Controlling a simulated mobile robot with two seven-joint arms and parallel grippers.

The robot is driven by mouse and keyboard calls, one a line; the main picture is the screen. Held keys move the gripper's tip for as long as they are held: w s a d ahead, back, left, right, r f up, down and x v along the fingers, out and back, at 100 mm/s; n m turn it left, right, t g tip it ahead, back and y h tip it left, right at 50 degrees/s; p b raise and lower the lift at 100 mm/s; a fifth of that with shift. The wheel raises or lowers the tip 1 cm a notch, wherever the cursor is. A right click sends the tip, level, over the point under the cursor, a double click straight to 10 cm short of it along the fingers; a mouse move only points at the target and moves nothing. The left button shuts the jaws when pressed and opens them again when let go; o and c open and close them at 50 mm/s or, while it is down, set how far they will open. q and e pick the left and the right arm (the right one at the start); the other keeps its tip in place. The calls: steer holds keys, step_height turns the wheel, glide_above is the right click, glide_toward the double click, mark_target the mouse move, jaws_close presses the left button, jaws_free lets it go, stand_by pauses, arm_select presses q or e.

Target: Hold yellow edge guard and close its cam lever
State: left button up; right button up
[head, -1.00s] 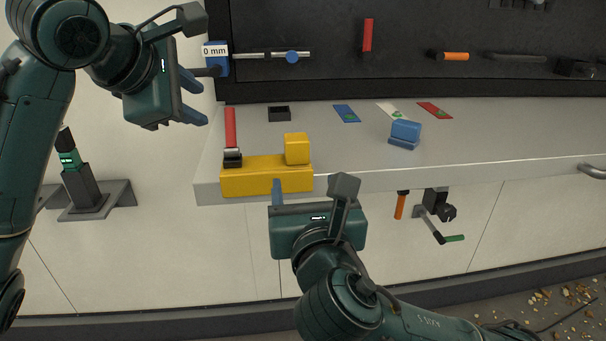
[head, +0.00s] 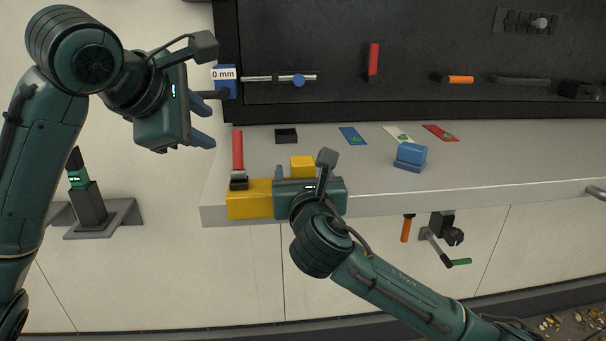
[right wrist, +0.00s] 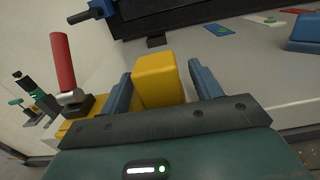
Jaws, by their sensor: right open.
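The yellow edge guard (head: 249,200) sits on the front edge of the bench, at its left end. Its raised yellow block (head: 302,165) also shows in the right wrist view (right wrist: 157,80). Its red cam lever (head: 238,150) stands upright at the guard's left end and shows in the right wrist view (right wrist: 62,62). My right gripper (right wrist: 163,84) is open, with one blue finger on each side of the raised block and a gap visible on the right. In the head view it hides the guard's right part. My left gripper (head: 203,117) is open and empty, up left of the guard.
A blue block (head: 411,153) sits on the bench (head: 480,180) to the right. A small black tray (head: 286,135) and several coloured cards lie behind. A blue gauge marked 0 mm (head: 225,84) is on the dark back panel near my left gripper.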

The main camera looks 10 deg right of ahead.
steer(key=shift+c, duration=0.3)
jaws_close()
arm_select(q)
steer(key=shift+w+a+f, duration=0.1)
steer(key=shift+w, duration=0.15)
steer(key=shift+c, duration=1.4)
steer(key=w+a+f+m+g+h, duration=0.2)
steer(key=w, duration=0.1)
steer(key=w+a+f+m+g+h, duration=0.1)
steer(key=w+a+g, duration=0.1)
steer(key=shift+w+f+m, duration=0.2)
steer(key=shift+f+m, duration=0.1)
steer(key=shift+f, duration=0.1)
jaws_close()
steer(key=w+a+f+m+g+h, duration=0.2)
steer(key=w+a+f+m+h, duration=0.1)
steer(key=a+h, duration=0.3)
steer(key=shift+w+a+f+m+h, duration=0.2)
steer(key=shift+w+f+m+h, duration=0.25)
steer(key=shift+w+h, duration=0.35)
steer(key=shift+w+r, duration=0.1)
